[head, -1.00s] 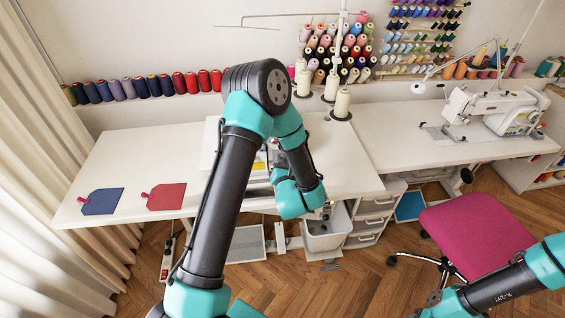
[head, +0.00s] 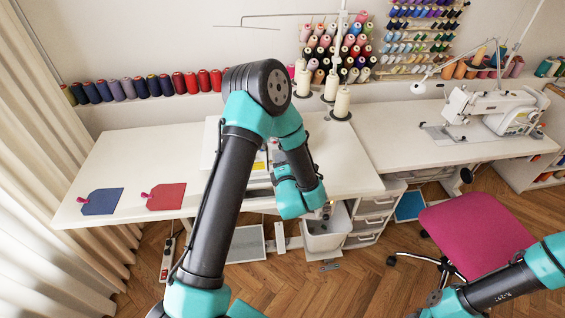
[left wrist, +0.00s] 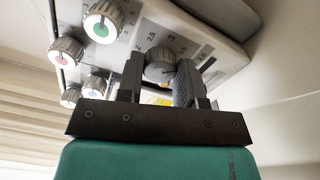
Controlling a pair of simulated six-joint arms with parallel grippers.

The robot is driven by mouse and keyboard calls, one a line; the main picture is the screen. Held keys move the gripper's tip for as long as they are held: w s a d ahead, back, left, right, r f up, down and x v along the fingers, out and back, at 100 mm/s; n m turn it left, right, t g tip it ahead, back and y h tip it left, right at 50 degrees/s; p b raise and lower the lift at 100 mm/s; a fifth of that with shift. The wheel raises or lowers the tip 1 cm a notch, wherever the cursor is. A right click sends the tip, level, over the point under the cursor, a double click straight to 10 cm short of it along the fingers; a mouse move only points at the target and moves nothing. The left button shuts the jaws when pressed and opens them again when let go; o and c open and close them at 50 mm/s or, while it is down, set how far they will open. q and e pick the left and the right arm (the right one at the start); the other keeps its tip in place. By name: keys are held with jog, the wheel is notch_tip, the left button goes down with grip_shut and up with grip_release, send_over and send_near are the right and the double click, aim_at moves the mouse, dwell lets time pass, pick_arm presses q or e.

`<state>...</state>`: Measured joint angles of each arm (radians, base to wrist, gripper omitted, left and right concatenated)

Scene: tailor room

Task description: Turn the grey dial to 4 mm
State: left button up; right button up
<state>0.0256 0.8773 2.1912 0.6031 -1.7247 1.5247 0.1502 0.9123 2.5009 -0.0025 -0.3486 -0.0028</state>
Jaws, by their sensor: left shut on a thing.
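The grey dial (left wrist: 160,68) sits on the front of the white sewing machine (left wrist: 215,35) in the left wrist view. My left gripper (left wrist: 161,77) is shut on the dial, with one finger on each side of it. Printed numbers, 2.5 and 3 among them, show around the dial's edge. I cannot tell which number the dial is set to. In the head view the machine (head: 211,140) stands on the left table, mostly hidden behind my left arm, and the dial is hidden. My right gripper is out of the picture; only part of my right arm shows at the lower right.
Several other knobs, one with a green centre (left wrist: 102,22) and one with a red centre (left wrist: 66,55), sit left of the dial. A blue tag (head: 103,202) and a red tag (head: 166,197) lie on the table (head: 130,155). A pink chair (head: 475,236) stands at right.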

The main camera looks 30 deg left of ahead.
pick_arm(q)
jog(key=m, duration=0.6)
dwell(0.4)
jog(key=o, duration=0.9)
jog(key=shift+s+d, duration=0.1)
jog(key=v, duration=1.7)
jog(key=shift+d, duration=0.1)
jog(key=shift+f, duration=0.1)
